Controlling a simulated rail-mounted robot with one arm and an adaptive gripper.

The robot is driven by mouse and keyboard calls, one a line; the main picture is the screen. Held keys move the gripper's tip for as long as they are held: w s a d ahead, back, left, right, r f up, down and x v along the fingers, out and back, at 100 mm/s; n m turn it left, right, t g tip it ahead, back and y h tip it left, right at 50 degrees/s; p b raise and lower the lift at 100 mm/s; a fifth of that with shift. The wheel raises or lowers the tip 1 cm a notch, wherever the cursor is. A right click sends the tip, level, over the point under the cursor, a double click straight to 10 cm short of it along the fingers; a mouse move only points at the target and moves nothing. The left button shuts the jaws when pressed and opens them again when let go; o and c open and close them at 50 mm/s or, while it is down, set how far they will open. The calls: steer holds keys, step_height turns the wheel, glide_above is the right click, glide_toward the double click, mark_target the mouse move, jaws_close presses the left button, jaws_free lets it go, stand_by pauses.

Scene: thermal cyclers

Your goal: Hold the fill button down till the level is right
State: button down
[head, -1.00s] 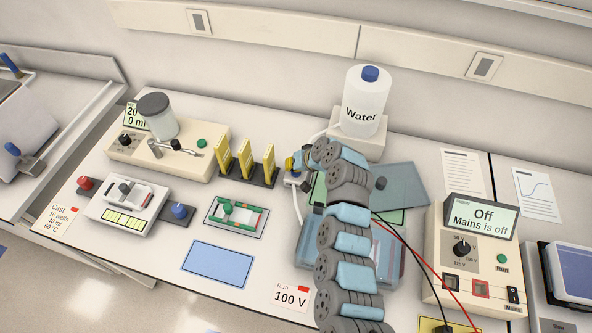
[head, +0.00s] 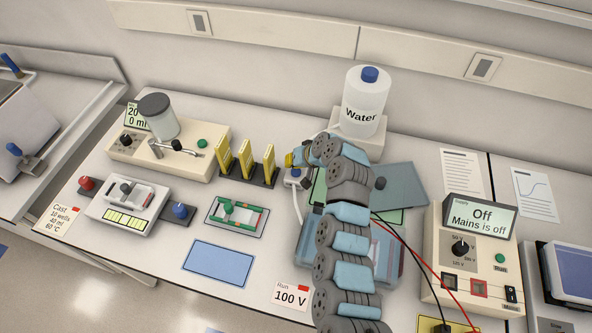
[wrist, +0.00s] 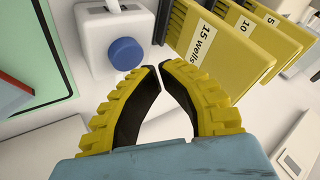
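The blue round fill button (wrist: 125,53) is on a small white box (wrist: 97,28) in the wrist view. In the head view the button (head: 295,172) is a small blue dot just below my gripper (head: 291,159). In the wrist view my gripper (wrist: 160,69) has yellow ribbed fingers with black pads, their tips nearly meeting with nothing between them. The tips appear beside the button, to its lower right; contact is not evident. The white Water bottle (head: 363,108) stands on a block behind. The blue-grey tank (head: 309,235) is largely hidden by my arm, and its level cannot be read.
Yellow combs (head: 245,160) stand in a dark rack close left of my gripper; they also show in the wrist view (wrist: 215,50). A white tube (head: 297,207) runs down from the box. Red and black leads (head: 425,268) cross right of my arm to the power supply (head: 470,245).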

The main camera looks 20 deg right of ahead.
mark_target(292, 170)
steer(key=shift+r+p, duration=0.7)
steer(key=shift+r, duration=1.6)
steer(key=shift+f, duration=0.1)
